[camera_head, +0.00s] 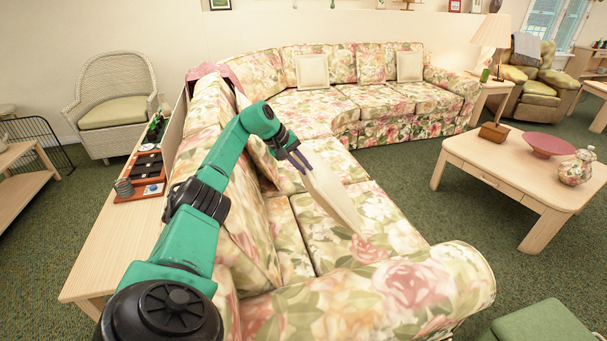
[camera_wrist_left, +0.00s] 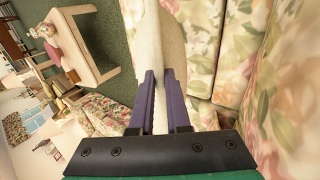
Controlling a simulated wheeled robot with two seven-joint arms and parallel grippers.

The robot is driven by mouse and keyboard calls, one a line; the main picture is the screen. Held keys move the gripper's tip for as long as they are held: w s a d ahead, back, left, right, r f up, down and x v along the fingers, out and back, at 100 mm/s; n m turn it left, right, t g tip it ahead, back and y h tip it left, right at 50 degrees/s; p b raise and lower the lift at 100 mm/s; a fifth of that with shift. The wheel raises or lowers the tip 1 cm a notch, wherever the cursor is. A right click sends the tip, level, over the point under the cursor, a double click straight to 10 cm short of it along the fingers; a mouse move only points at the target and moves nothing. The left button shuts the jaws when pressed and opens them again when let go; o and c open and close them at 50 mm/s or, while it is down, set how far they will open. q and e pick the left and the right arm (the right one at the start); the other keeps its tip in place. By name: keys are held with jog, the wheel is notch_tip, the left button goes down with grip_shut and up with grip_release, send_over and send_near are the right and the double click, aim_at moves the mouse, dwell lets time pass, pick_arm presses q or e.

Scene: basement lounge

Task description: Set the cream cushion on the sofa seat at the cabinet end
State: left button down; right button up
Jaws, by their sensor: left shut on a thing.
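The wrist view shows the pale cushion (camera_wrist_left: 147,35) between the purple fingers (camera_wrist_left: 160,78). A long pale wooden cabinet-like piece (camera_head: 113,238) runs behind the sofa back at the left. Two similar cream cushions, one at left (camera_head: 312,70) and one at right (camera_head: 409,66), lean against the far back. My right gripper is out of view.
A coffee table (camera_head: 470,158) with a red bowl (camera_head: 550,145) and a patterned jar (camera_head: 577,168) stands at the right. A tray with small items (camera_head: 143,172) lies on the wooden piece. A green padded block (camera_head: 545,325) is at lower right. Carpet between sofa and table is clear.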

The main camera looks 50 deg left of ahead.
pick_arm(q)
notch_tip(320, 180, down, 6)
jog(key=b, duration=0.4)
jog(key=shift+b, duration=0.35)
jog(key=shift+f+b, duration=0.45)
jog(key=shift+f, duration=0.3)
jog(key=c, duration=0.8)
grip_release()
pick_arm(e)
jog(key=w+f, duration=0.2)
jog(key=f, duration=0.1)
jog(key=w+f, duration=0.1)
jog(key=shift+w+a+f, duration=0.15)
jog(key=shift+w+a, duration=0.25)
pick_arm(q)
jog(key=shift+s, duration=0.1)
send_near(305, 184)
jog(key=s+f+v, duration=0.1)
jog(key=v, duration=0.3)
jog(key=shift+a+r+p, duration=0.2)
jog(key=shift+r+p, duration=0.1)
jog(key=shift+r, duration=0.05)
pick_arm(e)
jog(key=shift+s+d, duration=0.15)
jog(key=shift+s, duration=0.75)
